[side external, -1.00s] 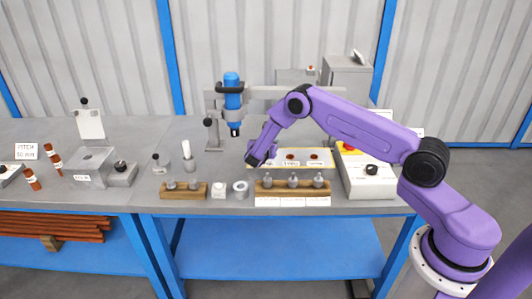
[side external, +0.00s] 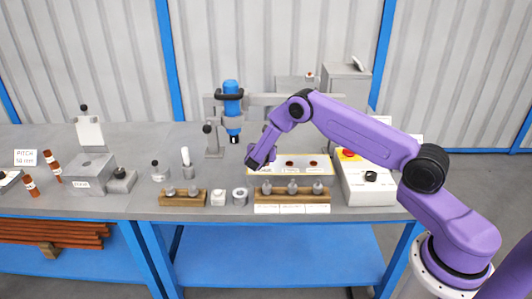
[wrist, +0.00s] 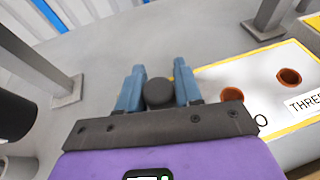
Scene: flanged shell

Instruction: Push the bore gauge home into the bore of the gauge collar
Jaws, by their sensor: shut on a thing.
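My gripper (wrist: 157,75) has two blue fingers closed on a dark round-topped piece, likely the bore gauge (wrist: 158,93), seen end-on in the wrist view. Its lower part is hidden. In the side external view my gripper (side external: 253,165) is over the bench at the left end of the yellow-edged board; the held piece cannot be made out there. A short grey ring, likely the gauge collar (side external: 240,197), stands on the bench near the front edge, below my gripper in the picture and apart from it. Its bore faces up.
The yellow-edged board (side external: 328,171) has rust-red round spots. Wooden racks with grey knobbed pieces flank the ring, left (side external: 183,199) and right (side external: 292,195). A small white block (side external: 218,199) is beside it. A blue spindle (side external: 231,100) stands behind; a control box (side external: 368,188) is right.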

